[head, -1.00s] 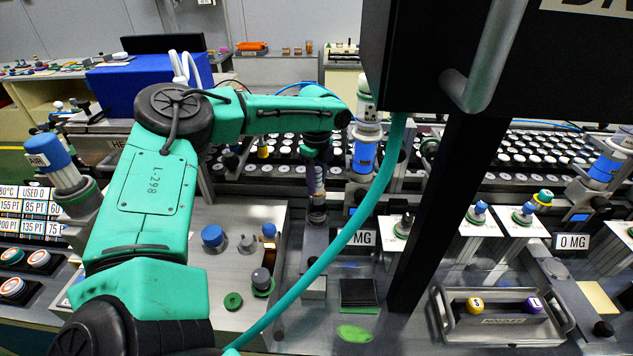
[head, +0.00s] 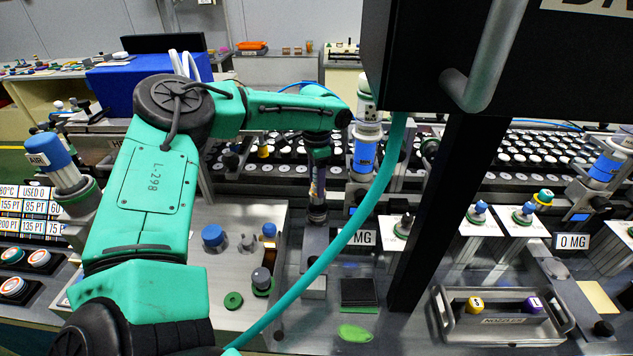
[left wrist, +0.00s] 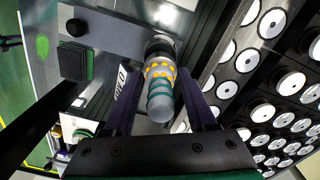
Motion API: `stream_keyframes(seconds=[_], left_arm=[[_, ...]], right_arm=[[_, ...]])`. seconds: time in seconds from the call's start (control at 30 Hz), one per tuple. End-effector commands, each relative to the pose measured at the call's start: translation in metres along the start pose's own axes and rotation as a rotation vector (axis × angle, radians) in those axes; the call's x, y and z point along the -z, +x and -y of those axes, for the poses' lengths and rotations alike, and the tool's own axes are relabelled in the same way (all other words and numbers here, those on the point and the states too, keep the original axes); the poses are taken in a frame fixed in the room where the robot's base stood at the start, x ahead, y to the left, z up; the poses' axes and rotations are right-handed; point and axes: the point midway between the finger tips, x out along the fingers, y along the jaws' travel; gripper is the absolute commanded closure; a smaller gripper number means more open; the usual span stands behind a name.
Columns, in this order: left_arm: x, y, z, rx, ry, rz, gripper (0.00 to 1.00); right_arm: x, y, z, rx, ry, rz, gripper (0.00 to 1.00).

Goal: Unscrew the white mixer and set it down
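The mixer (left wrist: 160,88) stands between the fingers of my left gripper (left wrist: 161,73) in the left wrist view. It shows a pale tip, teal bands and a yellow-dotted ring, above a dark and metal base. In the head view my left gripper (head: 317,193) points down around it, and its dark purple fingers hide most of it. The fingers are close on both sides of the mixer, with narrow gaps still visible, so the gripper looks open. My right gripper is not in view.
Racks of white discs (head: 285,150) lie behind the gripper. A clear cartridge with a blue label (head: 364,155) stands to its right. A black post (head: 440,210) and teal hose cross the middle. A grey tray (head: 500,328) with two capped pieces sits front right.

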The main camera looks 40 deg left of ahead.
Motion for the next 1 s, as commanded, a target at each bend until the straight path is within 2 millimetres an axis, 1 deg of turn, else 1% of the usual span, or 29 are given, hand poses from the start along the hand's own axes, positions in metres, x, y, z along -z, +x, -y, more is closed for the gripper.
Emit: stream_keyframes(seconds=[0.07, 0.17, 0.4, 0.5, 0.53, 0.6, 0.77, 0.8, 0.87, 0.9, 0.93, 1.0], left_arm=[[-0.0001, 0.0001, 0.0, 0.0, 0.006, 0.0, 0.43], [-0.0002, 0.0003, 0.0005, 0.0, 0.122, 0.0, 0.43], [0.0004, 0.0004, 0.0021, -0.001, 0.695, 0.0, 0.43], [0.0008, 0.0005, 0.0025, -0.001, 0.916, 0.0, 0.43], [0.0008, 0.0005, 0.0026, -0.001, 0.966, 0.0, 0.43], [0.001, 0.0002, 0.0028, -0.001, 1.037, 0.0, 0.43], [0.0012, 0.0001, 0.0029, -0.001, 1.052, 0.0, 0.43], [0.0012, 0.0001, 0.0029, 0.0, 1.052, 0.0, 0.47], [0.0012, 0.0001, 0.0029, 0.0, 1.051, 0.0, 0.7], [0.0012, 0.0001, 0.0029, 0.0, 1.051, 0.0, 0.85], [0.0012, 0.0001, 0.0028, 0.0, 1.05, 0.0, 0.9], [0.0012, 0.0, 0.0028, 0.0, 1.05, 0.0, 0.9]], right_arm=[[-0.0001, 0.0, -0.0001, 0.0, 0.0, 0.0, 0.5], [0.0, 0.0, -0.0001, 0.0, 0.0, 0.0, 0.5], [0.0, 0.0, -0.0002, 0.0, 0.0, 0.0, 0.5], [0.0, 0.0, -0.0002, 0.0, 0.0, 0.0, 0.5], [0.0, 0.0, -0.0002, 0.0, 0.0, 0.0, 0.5], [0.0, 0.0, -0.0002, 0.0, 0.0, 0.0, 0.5], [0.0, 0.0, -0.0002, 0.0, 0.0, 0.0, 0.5], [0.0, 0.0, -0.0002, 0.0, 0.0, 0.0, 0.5], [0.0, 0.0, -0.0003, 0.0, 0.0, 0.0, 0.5], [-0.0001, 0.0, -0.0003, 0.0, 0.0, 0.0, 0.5], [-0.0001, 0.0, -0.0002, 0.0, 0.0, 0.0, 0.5], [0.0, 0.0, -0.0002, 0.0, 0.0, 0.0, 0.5]])
